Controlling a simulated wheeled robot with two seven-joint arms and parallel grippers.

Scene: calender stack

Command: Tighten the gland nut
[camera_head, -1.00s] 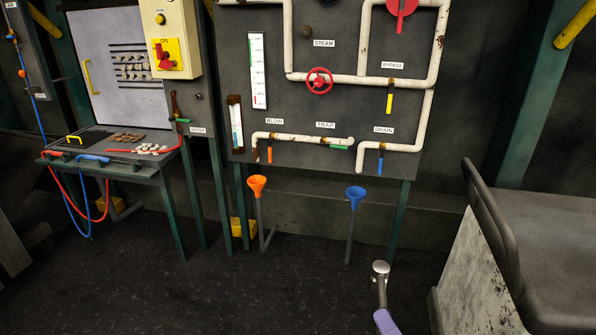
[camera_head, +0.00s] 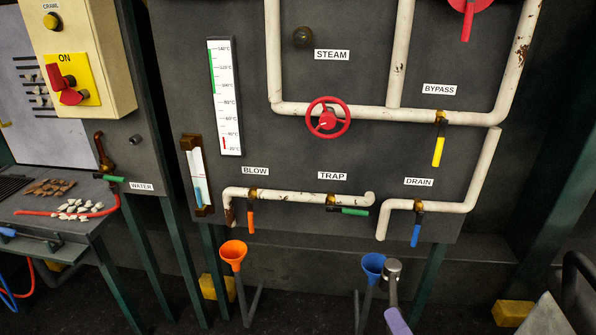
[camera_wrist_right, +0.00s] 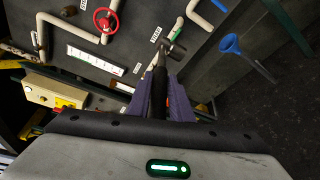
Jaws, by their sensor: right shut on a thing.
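No gland nut can be made out in either view. A red handwheel (camera_head: 328,119) sits on the white pipe below the STEAM label; it also shows in the right wrist view (camera_wrist_right: 105,20). My right gripper (camera_head: 397,320) shows only its purple finger at the bottom of the head view. In the right wrist view its purple fingers (camera_wrist_right: 160,100) are shut on a tool (camera_wrist_right: 161,78) with a dark handle. The tool's round metal head (camera_head: 392,269) appears beside the blue funnel, below the panel and apart from the handwheel. My left gripper is not in view.
The panel (camera_head: 290,170) carries pipes and valves with orange, green, blue and yellow levers. An orange funnel (camera_head: 234,252) and a blue funnel (camera_head: 373,266) stand below it. A switch box (camera_head: 75,65) and a bench are at left. A grey object edges the lower right.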

